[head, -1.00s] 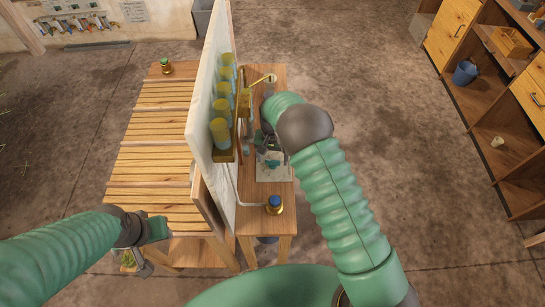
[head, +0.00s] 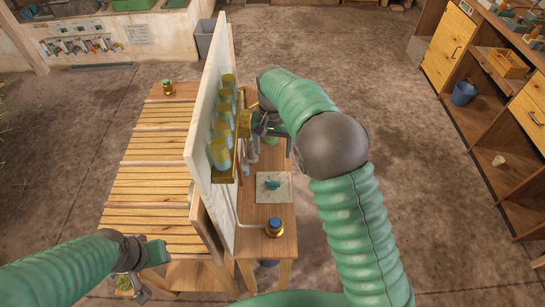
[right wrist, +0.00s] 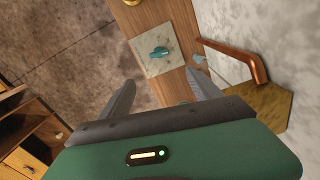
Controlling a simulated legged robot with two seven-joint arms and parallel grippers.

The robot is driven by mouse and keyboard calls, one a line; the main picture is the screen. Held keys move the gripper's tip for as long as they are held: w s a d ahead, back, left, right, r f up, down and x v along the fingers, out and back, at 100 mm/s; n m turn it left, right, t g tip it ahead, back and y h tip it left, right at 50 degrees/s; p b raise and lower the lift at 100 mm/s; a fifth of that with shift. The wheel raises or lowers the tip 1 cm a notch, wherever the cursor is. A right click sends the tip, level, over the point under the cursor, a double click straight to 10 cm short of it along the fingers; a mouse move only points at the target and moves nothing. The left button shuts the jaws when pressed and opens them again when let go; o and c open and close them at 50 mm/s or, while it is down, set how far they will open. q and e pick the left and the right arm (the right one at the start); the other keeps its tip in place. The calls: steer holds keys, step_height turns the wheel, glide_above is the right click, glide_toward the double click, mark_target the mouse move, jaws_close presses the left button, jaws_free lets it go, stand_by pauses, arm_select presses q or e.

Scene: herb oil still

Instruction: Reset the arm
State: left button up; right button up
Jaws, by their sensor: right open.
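My right gripper (head: 270,127) is open above the narrow wooden bench (head: 284,208), beside the white upright panel (head: 208,95). In the right wrist view its two fingers (right wrist: 163,92) are spread wide with nothing between them. A teal knob (head: 272,184) on a pale square plate (head: 262,195) lies on the bench, apart from the gripper. The knob also shows beyond the fingers in the right wrist view (right wrist: 159,52). My left gripper (head: 145,270) hangs at lower left by the slatted table; its fingers are too small to judge.
A copper pipe (right wrist: 240,55) runs near the right finger. A blue-capped brass fitting (head: 274,227) is at the bench's front. The slatted table (head: 150,155) is mostly bare.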

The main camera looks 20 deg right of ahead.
stand_by(0.4)
steer(key=s+d+f+n+t, duration=0.1)
steer(key=s+n, duration=0.1)
steer(key=s, duration=0.9)
steer(key=s+d+f+n+t, duration=0.1)
steer(key=s+d+n, duration=0.1)
steer(key=s, duration=0.9)
steer(key=shift+s+f+n+t, duration=0.2)
steer(key=shift+s+n+t, duration=0.15)
steer(key=shift+n, duration=0.25)
steer(key=shift+s, duration=0.15)
